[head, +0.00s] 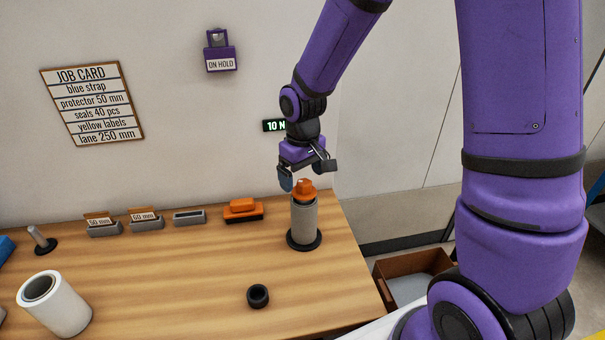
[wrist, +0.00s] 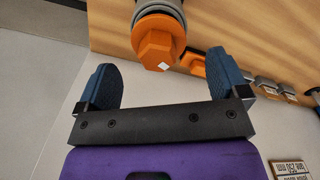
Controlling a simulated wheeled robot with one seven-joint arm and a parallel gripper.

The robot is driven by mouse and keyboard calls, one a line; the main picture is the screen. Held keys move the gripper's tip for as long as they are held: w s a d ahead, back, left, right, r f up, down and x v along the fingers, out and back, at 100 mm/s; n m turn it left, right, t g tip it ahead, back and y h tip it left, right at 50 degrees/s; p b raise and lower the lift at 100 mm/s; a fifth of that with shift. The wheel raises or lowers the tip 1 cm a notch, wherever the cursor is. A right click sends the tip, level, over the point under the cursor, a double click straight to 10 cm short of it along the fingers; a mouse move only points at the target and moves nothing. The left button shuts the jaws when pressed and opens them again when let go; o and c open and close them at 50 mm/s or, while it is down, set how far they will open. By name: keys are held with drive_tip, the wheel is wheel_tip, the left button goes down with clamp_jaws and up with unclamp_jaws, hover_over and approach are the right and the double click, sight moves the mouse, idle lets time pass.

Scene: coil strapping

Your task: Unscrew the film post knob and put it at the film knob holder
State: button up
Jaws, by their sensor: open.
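The orange film post knob (head: 305,188) sits on top of a grey cylinder (head: 303,220) that stands on a round black base (head: 304,241) near the right end of the bench. In the wrist view the knob (wrist: 158,45) shows as an orange hexagonal piece with a small white mark. My gripper (head: 305,181) is open and empty, just above the knob. In the wrist view its two blue fingers (wrist: 163,80) stand wide apart, with the knob beyond their tips and between them. I cannot tell for sure which item is the film knob holder.
Along the wall stand an orange tool (head: 242,209), an empty grey tray (head: 188,217), two labelled trays (head: 147,220) and a short post (head: 41,239). A white roll (head: 54,304) and a black ring (head: 258,296) lie in front. A brown box (head: 412,277) is beside the bench.

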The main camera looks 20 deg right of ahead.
sight(302, 182)
drive_tip(key=shift+f, duration=0.15)
drive_tip(key=shift+f, duration=1.65)
drive_tip(key=c, duration=1.5)
drive_tip(key=shift+o, duration=0.2)
drive_tip(key=n, duration=0.3)
drive_tip(key=shift+a+n, duration=0.1)
drive_tip(key=shift+n, duration=0.3)
drive_tip(key=shift+s+r, duration=0.1)
drive_tip(key=shift+r, duration=0.45)
drive_tip(key=shift+r, duration=1.05)
drive_tip(key=shift+r, duration=0.1)
